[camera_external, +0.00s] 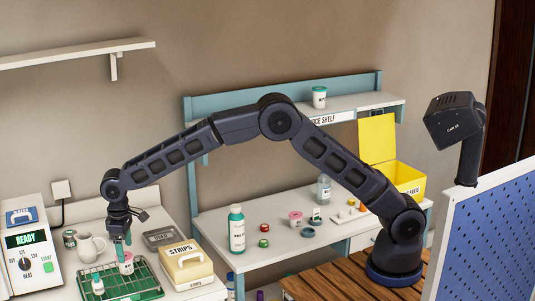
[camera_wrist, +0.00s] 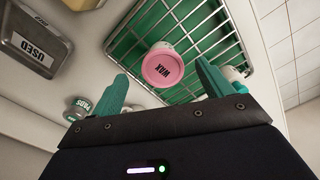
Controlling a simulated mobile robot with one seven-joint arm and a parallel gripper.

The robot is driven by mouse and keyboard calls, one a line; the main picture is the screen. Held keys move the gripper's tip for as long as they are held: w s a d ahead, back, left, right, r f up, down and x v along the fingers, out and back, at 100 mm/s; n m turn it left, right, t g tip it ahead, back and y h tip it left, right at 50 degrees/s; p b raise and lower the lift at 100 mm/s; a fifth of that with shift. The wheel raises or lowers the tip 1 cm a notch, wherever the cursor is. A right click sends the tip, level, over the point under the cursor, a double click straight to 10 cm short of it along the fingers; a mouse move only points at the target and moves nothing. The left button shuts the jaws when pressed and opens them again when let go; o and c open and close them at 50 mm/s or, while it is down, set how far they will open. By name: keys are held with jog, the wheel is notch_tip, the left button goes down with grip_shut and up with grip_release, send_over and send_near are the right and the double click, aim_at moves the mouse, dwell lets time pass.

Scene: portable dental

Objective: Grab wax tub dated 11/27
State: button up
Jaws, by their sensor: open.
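A wax tub (camera_wrist: 162,65) with a pink lid marked WAX stands on the green wire-railed tray (camera_wrist: 200,22). It also shows as a white tub (camera_external: 126,264) in the external view, on the tray (camera_external: 150,291) there. No date is readable on it. My gripper (camera_external: 122,241) points down just above this tub, its teal fingers open. In the wrist view the tub lies between and beyond the fingertips (camera_wrist: 163,71), with no clear contact. Another pink-lidded tub (camera_external: 296,218) stands on the farther bench; its label is too small to read.
A small white container (camera_external: 98,285) shares the tray. A jug (camera_external: 90,246), a PADS jar (camera_wrist: 77,107), a USED box (camera_wrist: 35,45) and a STRIPS box (camera_external: 186,264) stand close by. A teal-lidded tub (camera_external: 319,97) is on the shelf.

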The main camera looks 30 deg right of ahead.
aim_at(125, 264)
jog(key=shift+a+f, duration=0.15)
jog(key=shift+f, duration=1.35)
jog(key=shift+a+f, duration=0.15)
jog(key=shift+f, duration=1.3)
jog(key=shift+c, duration=0.5)
jog(key=c, duration=1)
